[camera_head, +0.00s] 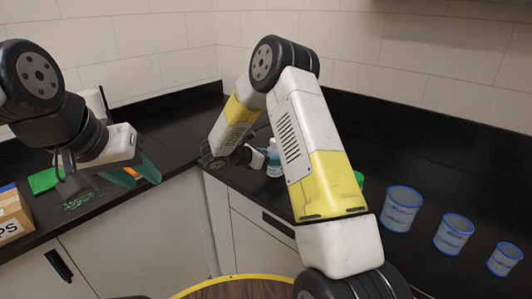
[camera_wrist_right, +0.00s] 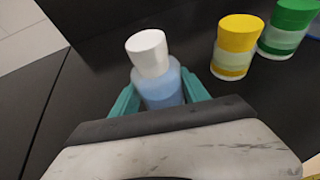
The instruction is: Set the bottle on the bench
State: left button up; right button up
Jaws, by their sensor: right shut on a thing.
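The bottle (camera_wrist_right: 160,85) has a white cap and a clear body with pale blue contents. It sits between the teal fingers of my right gripper (camera_wrist_right: 160,98), which is shut on it. In the head view, the bottle (camera_head: 274,161) shows partly beside my right forearm, over the dark bench (camera_head: 437,178).
A yellow-capped bottle (camera_wrist_right: 235,47) and a green-capped bottle (camera_wrist_right: 286,28) stand right of the held bottle. Three blue-rimmed containers (camera_head: 402,208) (camera_head: 453,234) (camera_head: 504,259) stand on the right bench. A cardboard box (camera_head: 12,215) and a green item (camera_head: 43,180) are at far left.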

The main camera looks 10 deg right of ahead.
jog(key=shift+f, duration=0.15)
jog(key=o, duration=1.6)
